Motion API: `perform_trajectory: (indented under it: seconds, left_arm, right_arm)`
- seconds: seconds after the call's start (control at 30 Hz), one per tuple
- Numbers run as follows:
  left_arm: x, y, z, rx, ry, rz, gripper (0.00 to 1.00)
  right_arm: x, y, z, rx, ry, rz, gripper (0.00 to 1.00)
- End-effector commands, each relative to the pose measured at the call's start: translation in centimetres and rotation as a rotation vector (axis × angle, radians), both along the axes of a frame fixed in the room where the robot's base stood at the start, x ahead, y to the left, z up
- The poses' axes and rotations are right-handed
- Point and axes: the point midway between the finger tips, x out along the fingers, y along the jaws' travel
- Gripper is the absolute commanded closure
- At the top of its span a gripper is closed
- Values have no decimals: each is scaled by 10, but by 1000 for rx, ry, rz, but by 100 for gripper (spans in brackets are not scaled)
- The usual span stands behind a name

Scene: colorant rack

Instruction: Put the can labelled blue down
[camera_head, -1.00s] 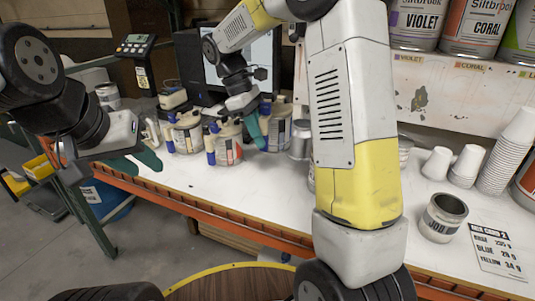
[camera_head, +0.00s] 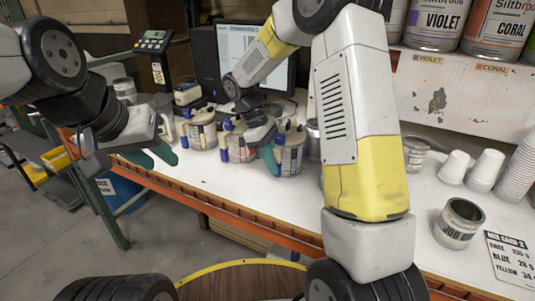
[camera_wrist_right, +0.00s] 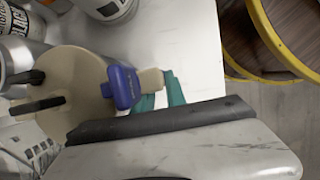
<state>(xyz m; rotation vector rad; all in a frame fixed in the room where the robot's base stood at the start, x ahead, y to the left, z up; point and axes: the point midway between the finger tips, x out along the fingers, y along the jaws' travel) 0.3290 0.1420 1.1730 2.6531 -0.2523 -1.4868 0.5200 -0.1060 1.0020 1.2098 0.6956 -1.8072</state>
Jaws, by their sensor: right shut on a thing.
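My right gripper (camera_head: 270,150) is shut on a beige-lidded can (camera_head: 291,158) with a blue-capped spout. The can is upright, low over the white bench near its front edge. I cannot tell whether its base touches the bench, and its label is not readable. In the right wrist view its round lid (camera_wrist_right: 75,95) and blue cap (camera_wrist_right: 124,88) lie beside my green fingers (camera_wrist_right: 172,90). My left gripper (camera_head: 151,154) is empty, its green fingers apart, near the bench's front left edge.
Two similar cans (camera_head: 238,146) (camera_head: 201,130) stand just left of the held one. A metal can stands close behind it, partly hidden by my arm. A JOB can (camera_head: 459,224), a recipe card (camera_head: 512,262) and paper cups (camera_head: 486,170) are at right. Bench front is mostly clear.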

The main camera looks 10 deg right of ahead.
Motion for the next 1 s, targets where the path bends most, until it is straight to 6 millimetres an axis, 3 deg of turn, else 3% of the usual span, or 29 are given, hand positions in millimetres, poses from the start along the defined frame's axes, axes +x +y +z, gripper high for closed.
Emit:
perform_trajectory:
  seconds: [0.17,0.2,0.3,0.67,0.77,1.0]
  left_arm:
    - [0,0,0,0,0,0,66]
    - [0,0,0,0,0,0,66]
    - [0,0,0,0,0,0,66]
    - [0,0,0,0,0,0,66]
    - [0,0,0,0,0,0,66]
    - [0,0,0,0,0,0,66]
  right_arm:
    - [1,0,-1,0,-2,1,100]
    - [0,0,-2,0,0,1,80]
    - [0,0,-2,0,0,1,62]
    - [0,0,1,0,-1,0,62]
    - [3,5,11,2,-4,1,62]
    - [13,21,56,3,-5,1,62]
